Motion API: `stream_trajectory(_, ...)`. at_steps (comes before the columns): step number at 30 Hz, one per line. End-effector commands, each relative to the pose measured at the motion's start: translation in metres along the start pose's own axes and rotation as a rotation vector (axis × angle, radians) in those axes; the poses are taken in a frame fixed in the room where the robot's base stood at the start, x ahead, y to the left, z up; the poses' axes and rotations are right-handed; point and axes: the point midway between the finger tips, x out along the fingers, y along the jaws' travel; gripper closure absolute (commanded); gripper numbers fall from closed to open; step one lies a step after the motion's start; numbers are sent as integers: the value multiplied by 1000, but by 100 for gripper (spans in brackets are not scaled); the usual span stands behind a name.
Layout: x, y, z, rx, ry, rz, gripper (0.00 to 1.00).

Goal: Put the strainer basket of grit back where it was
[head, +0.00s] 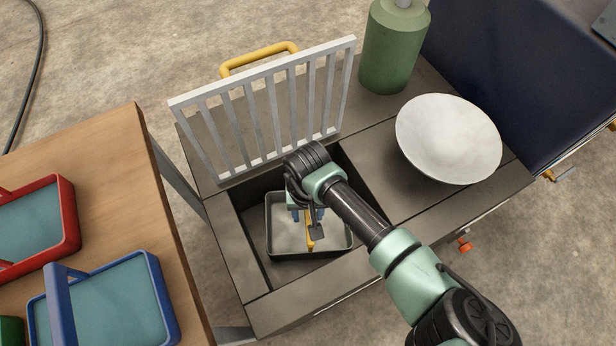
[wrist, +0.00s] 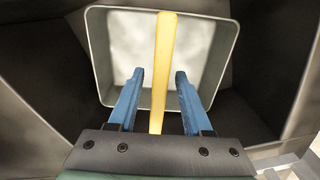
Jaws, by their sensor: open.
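The strainer basket (head: 270,238) is a grey, square-walled box low inside the dark recess of the bench. Its inside looks pale, and a yellow upright handle (head: 310,238) rises over it. The wrist view shows the basket's wall (wrist: 97,55) and the yellow handle (wrist: 162,50) running up the middle. My gripper (head: 308,217) is open above the basket, pointing down. In the wrist view its blue fingers (wrist: 160,74) stand either side of the handle, with a gap on both sides. My wrist partly hides the basket in the head view.
A pale slatted grate (head: 265,108) with a yellow handle (head: 258,55) stands raised behind the recess. A white bowl (head: 448,138) and a green bottle (head: 393,50) stand on the bench at right. Red (head: 72,215) and blue (head: 165,300) trays lie on the wooden table (head: 110,150) at left.

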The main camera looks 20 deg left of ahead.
Motion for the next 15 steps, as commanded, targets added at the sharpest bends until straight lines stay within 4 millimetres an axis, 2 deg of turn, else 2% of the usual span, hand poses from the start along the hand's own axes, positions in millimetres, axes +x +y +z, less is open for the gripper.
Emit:
stream_trajectory(1, -14, 2, -1, -1, 2, 4, 50)
stream_trajectory(6, -53, 1, -1, -3, 3, 4, 50)
stream_trajectory(12, -89, 1, 0, 0, 2, 3, 50)
stream_trajectory(15, -100, 1, 0, 0, 0, 2, 50)
